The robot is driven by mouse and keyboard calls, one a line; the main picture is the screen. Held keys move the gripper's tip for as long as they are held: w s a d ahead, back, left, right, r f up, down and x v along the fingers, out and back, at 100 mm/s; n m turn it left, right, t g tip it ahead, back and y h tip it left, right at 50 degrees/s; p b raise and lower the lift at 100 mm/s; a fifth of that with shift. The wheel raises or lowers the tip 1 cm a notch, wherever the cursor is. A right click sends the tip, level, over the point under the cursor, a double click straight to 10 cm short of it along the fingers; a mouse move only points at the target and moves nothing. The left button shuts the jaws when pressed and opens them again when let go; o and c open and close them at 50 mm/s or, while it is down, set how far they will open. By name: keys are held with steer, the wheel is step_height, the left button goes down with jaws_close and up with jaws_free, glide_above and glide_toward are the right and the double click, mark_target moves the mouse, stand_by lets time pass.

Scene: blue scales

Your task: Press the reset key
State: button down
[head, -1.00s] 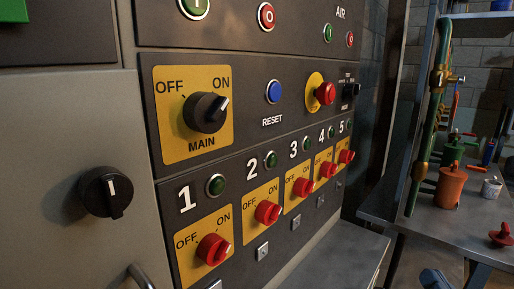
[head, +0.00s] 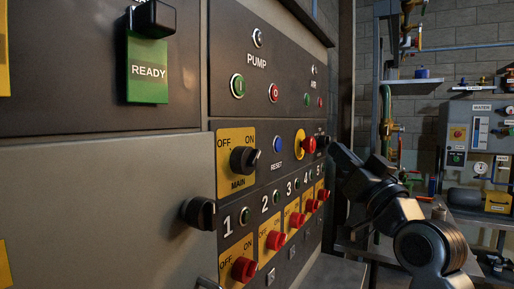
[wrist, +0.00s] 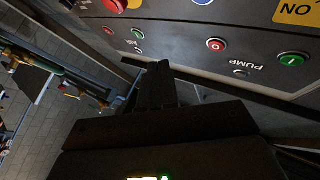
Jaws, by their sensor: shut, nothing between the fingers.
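The reset key is a round blue button (head: 278,144) above the white word RESET on the dark panel, between the MAIN switch and a red mushroom button. It also shows, cut by the top edge, in the wrist view (wrist: 203,2). My gripper (head: 334,149) is at the panel's right end, to the right of the blue button and apart from it in the picture. Its closed, empty fingers (wrist: 156,68) point toward the panel in the wrist view. Whether they touch anything cannot be told.
The red mushroom button (head: 307,146) on its yellow plate lies between my gripper and the blue button. The black MAIN switch (head: 244,160) is on the left. Red numbered switches (head: 244,269) run below. A black knob (head: 199,213) juts out at the left.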

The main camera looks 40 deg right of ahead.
mark_target(278, 145)
steer(key=shift+a+r, duration=0.15)
steer(key=shift+r, duration=0.15)
steer(key=shift+w+a, duration=0.1)
steer(key=shift+w, duration=0.1)
steer(key=w+a+p, duration=0.2)
steer(key=w+p, duration=0.1)
steer(key=w, duration=0.5)
steer(key=shift+a, duration=0.4)
steer(key=shift+w+a, duration=0.1)
stand_by(1.7)
steer(key=shift+w+p, duration=0.3)
steer(key=shift+p, duration=0.05)
